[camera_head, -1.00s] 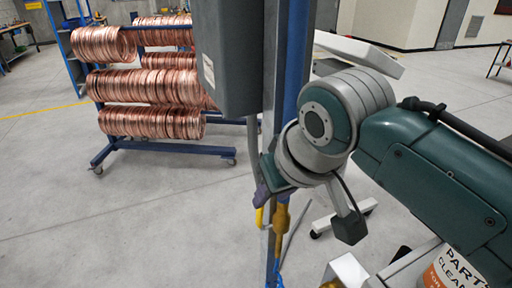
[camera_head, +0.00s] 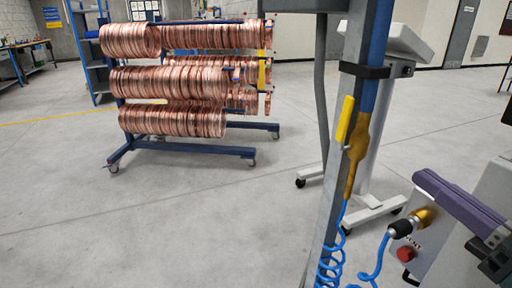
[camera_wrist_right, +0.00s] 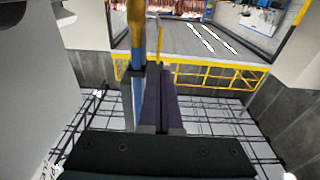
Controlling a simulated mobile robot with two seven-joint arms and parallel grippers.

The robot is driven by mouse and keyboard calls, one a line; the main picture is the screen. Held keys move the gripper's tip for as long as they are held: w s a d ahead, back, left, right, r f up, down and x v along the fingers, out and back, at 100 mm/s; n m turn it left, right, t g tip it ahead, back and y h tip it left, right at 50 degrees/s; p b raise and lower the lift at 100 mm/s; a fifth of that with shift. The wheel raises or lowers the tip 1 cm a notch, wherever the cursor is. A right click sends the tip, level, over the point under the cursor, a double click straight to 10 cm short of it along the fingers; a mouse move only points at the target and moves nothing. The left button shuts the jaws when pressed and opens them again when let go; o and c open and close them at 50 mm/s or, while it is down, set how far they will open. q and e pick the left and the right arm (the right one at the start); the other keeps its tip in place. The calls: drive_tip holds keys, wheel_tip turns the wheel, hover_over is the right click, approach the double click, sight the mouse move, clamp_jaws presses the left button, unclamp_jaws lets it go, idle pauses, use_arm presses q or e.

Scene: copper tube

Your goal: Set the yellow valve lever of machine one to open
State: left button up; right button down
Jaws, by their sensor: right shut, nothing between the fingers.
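The yellow valve lever (camera_head: 345,120) is in the head view, on the grey post. It stands nearly upright, slightly tilted, beside the brass-coloured valve (camera_head: 358,150) and roughly in line with the blue pipe. My right gripper (camera_head: 418,178) has purple fingers, shut and empty, to the right of the lever and lower, clear of it. In the right wrist view the shut fingers (camera_wrist_right: 156,70) point forward. The brass valve (camera_wrist_right: 136,18) is above and left of their tips there, with a thin yellow strip beside it, perhaps the lever. My left gripper is not in view.
A coiled blue hose (camera_head: 330,255) hangs below the valve. A machine with a red button (camera_head: 404,254) and a brass fitting (camera_head: 424,217) stands at the lower right. A rack of copper coils (camera_head: 180,70) stands at the back left. Floor between is clear.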

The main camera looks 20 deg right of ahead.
sight(350, 116)
drive_tip(key=w, duration=0.4)
drive_tip(key=w+r, duration=0.1)
drive_tip(key=w, duration=0.4)
drive_tip(key=w+r, duration=0.1)
drive_tip(key=w, duration=0.3)
drive_tip(key=shift+w+a, duration=0.3)
drive_tip(key=shift+a, duration=0.1)
drive_tip(key=shift+r, duration=0.2)
drive_tip(key=shift+w+r+p, duration=0.4)
drive_tip(key=shift+w+p, duration=0.2)
drive_tip(key=shift+p, duration=0.6)
drive_tip(key=shift+f+g, duration=0.3)
drive_tip(key=shift+f, duration=0.05)
drive_tip(key=shift+r, duration=0.1)
